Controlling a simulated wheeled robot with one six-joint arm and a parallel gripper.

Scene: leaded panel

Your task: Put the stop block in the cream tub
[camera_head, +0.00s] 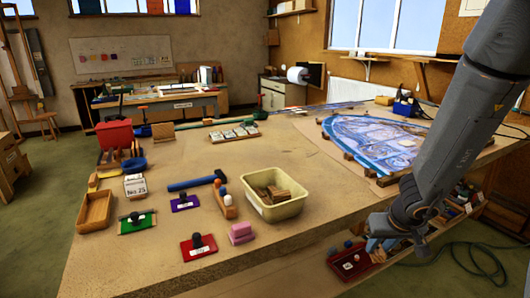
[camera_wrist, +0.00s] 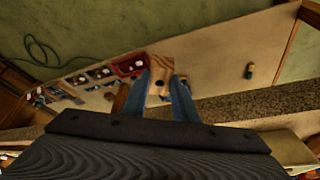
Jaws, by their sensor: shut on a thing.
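The cream tub (camera_head: 262,211) stands on the bench near its front edge, with several brown wooden pieces inside. My gripper (camera_head: 380,244) is to the right of the tub, past the bench edge and lower than the bench top. In the wrist view my gripper (camera_wrist: 162,92) has its two blue fingers shut on a pale wooden block with a dark hole, which I take as the stop block (camera_wrist: 160,76). The block's far side is hidden, and I cannot make it out clearly in the head view.
A red tray (camera_head: 347,264) lies low beneath the gripper. A pink block (camera_head: 241,234), an orange-brown plane (camera_head: 227,206) and a blue hammer (camera_head: 195,183) lie left of the tub. The leaded panel (camera_head: 375,137) lies behind. Bare bench lies between tub and panel.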

